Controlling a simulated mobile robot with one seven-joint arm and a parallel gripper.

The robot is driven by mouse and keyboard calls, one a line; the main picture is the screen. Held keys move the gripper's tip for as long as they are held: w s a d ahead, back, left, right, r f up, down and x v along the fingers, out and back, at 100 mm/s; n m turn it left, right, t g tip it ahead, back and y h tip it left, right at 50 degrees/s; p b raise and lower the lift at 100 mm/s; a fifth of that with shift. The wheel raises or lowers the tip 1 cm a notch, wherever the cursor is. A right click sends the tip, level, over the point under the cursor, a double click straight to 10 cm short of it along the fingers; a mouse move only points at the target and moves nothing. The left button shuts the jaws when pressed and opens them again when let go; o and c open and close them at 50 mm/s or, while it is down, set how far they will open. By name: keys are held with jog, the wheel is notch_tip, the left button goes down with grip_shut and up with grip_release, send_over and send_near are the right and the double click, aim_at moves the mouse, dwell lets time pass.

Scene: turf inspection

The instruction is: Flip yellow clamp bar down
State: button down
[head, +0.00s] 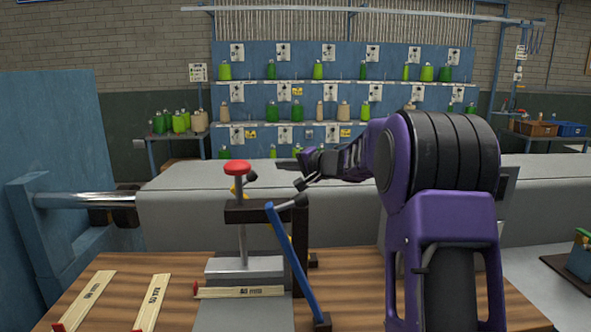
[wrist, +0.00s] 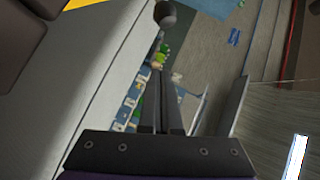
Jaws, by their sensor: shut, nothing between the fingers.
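The yellow clamp bar (head: 233,187) shows only as small yellow patches behind the fixture's red-knobbed post (head: 237,168); most of it is hidden, and I cannot tell its exact angle. A dark ball knob (head: 251,176) is beside the upper patch. My gripper (head: 284,165) reaches in from the right, to the right of the red knob and above the fixture. In the wrist view its fingers (wrist: 162,85) are together and empty. A dark ball knob (wrist: 165,13) appears beyond the fingertips, apart from them in the picture; I cannot tell which lever it tops.
A blue lever (head: 289,260) leans in front of the fixture's dark crossbar (head: 262,212). Rulers (head: 152,303) lie on the wooden bench (head: 115,290). A grey padded bed (head: 185,215) runs behind. Shelves of bottles (head: 317,70) stand far back. Bare wood lies right of the fixture.

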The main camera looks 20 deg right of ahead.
aim_at(255, 179)
jog(key=shift+w+a+f+b, duration=0.1)
jog(key=shift+a+f+b, duration=0.25)
jog(key=shift+a, duration=0.4)
jog(key=shift+w+a+f+b, duration=0.15)
jog(key=shift+a+b, duration=0.25)
jog(key=shift+a, duration=0.4)
jog(key=shift+a+f+b, duration=0.35)
jog(key=shift+a+b, duration=0.05)
jog(key=shift+a, duration=0.35)
jog(key=a+p, duration=0.2)
jog(key=a+f+p, duration=0.1)
jog(key=shift+w+n+h+p, duration=0.3)
jog(key=shift+w+n+p, duration=0.05)
jog(key=shift+n, duration=0.05)
jog(key=shift+a+f, duration=0.35)
jog(key=shift+f, duration=0.15)
